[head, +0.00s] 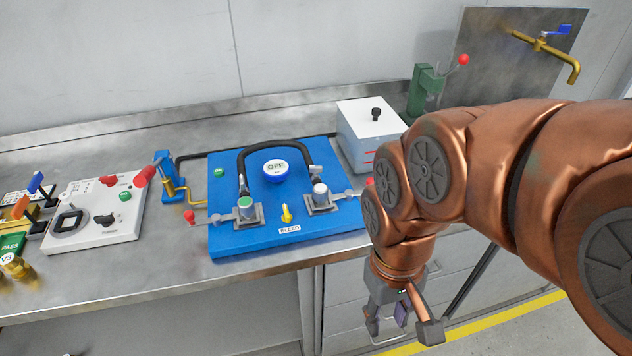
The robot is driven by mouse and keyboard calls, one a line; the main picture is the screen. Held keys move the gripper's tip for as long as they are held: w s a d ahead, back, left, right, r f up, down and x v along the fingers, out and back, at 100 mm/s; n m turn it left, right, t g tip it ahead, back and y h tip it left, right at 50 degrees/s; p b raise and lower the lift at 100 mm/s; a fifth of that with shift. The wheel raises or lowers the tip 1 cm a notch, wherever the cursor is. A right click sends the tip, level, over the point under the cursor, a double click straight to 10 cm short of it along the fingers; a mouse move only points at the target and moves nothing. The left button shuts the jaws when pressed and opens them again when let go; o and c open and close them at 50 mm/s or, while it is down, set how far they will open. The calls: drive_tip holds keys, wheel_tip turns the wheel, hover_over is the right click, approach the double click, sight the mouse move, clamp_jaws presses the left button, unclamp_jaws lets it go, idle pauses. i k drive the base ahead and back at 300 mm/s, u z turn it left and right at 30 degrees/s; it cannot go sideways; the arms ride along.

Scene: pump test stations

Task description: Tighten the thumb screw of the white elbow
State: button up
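A blue board (270,239) lies on the steel bench. At its right is a fitting with a white round top (320,188) on a grey plate, likely the white elbow. One end of a black hose comes down beside it, and a thin grey lever reaches right toward a red knob (369,182), partly against my arm. I cannot make out a separate thumb screw. A similar green-topped fitting (246,202) stands on the left. My gripper (388,315) hangs in front of the bench edge, right of and nearer than the board, pointing down. Its fingers are apart and nothing shows between them.
The board also holds an OFF dial (276,169), a yellow bleed valve (286,213) and a black hose (283,146). A white box (366,132) and green press (425,88) stand behind. A white instrument panel (92,215) lies left. The front bench strip is clear.

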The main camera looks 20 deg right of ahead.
sight(315, 169)
drive_tip(key=k, duration=0.5)
drive_tip(key=z, duration=0.7)
drive_tip(key=i, duration=0.85)
drive_tip(key=u, duration=1.9)
